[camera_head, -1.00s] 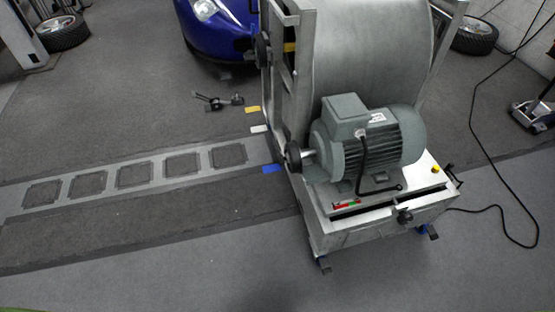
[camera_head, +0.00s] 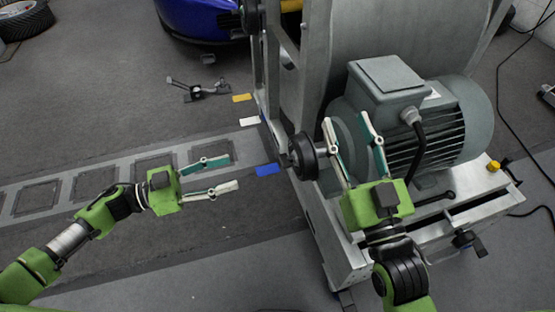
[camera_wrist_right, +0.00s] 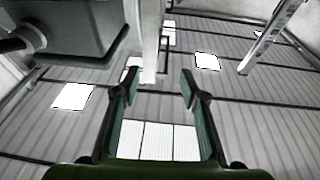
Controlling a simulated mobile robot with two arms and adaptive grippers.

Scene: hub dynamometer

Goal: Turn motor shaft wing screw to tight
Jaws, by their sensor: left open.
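The large grey electric motor (camera_head: 455,135) sits on the pale metal frame of the dynamometer. Its shaft carries a dark round pulley (camera_head: 306,158) at the left side. I cannot clearly make out a wing screw on the shaft. My left gripper (camera_head: 232,172) is open and empty, left of the pulley, with its fingers pointing right. My right gripper (camera_head: 347,120) is open, pointing up in the head view and overlapping the motor's left end, which it partly hides. In the right wrist view my right fingers (camera_wrist_right: 158,85) stand apart with nothing between them.
The metal base (camera_head: 345,240) has a dark knob (camera_head: 465,238) and a yellow button (camera_head: 493,166). A black tool (camera_head: 197,90) lies behind.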

